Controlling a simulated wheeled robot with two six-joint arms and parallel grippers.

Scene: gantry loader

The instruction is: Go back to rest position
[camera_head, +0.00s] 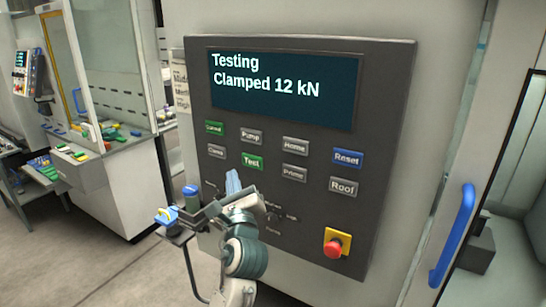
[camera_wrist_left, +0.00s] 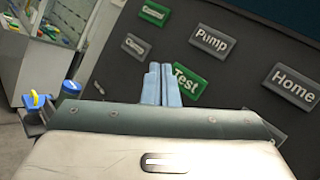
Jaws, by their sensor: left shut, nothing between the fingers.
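My left gripper (camera_head: 233,183) is in front of the lower left part of the dark control panel (camera_head: 390,120). Its light blue fingers are together and empty, and they also show in the left wrist view (camera_wrist_left: 162,84). There the fingertips overlap the edge of the green Test button (camera_wrist_left: 188,80); I cannot tell whether they touch it. The Test button (camera_head: 252,161) is just above the fingertips in the head view. The panel screen (camera_head: 283,90) reads "Testing" and "Clamped 12 kN". My right gripper is in neither view.
A red emergency knob (camera_head: 336,246) on a yellow plate is at the panel's lower right. A blue door handle (camera_head: 453,235) stands out further right. A blue-capped item (camera_head: 191,191) and a blue and yellow part (camera_head: 167,215) are beside my left gripper. Open floor lies at lower left.

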